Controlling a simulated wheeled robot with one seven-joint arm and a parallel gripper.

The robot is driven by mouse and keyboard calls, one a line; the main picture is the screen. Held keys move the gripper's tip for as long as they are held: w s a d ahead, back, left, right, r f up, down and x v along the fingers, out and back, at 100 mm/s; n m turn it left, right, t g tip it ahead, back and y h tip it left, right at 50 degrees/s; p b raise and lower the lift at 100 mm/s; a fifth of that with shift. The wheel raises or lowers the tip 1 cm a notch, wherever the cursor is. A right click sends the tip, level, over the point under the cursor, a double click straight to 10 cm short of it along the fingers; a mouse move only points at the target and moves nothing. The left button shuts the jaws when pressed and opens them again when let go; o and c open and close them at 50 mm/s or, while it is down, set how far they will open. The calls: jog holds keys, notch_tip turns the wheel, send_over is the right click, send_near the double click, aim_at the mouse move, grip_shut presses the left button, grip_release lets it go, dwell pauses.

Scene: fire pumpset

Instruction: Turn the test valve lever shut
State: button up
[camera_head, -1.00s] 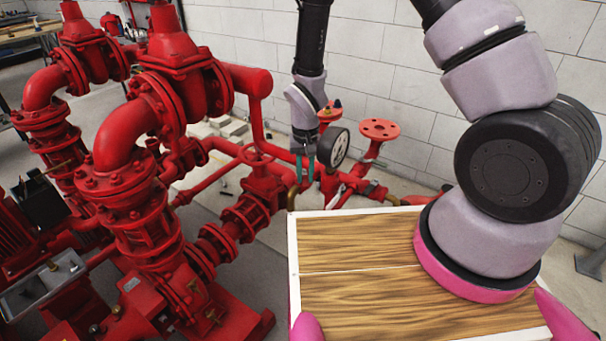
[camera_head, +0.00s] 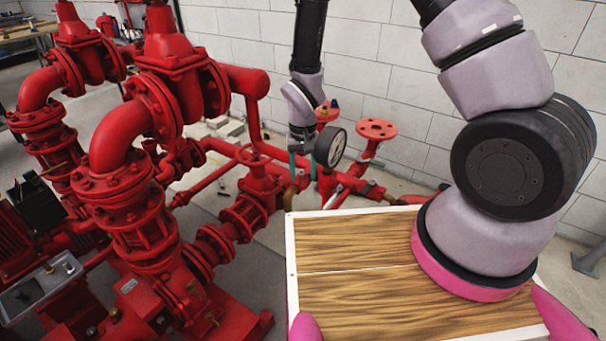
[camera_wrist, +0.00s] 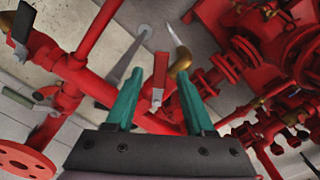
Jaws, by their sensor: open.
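A small valve with a red lever (camera_wrist: 161,68) shows in the wrist view, the lever standing between the fingers of my gripper (camera_wrist: 171,68). I cannot tell whether the fingers touch it. My gripper is open, with two green fingers. A brass elbow (camera_wrist: 180,66) sits by the right fingertip. The lever is too small or hidden to make out there.
Large red pumps and pipes (camera_head: 140,200) fill the left. A red flanged handwheel-like disc (camera_head: 377,129) stands right of the gauge. A wood-topped box (camera_head: 350,285) is in front. A black-handled valve (camera_wrist: 22,25) shows at the wrist view's upper left. A white block wall stands behind.

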aim_at(303, 180)
notch_tip(303, 180, up, 10)
dwell(0.4)
jog(key=shift+c, duration=0.3)
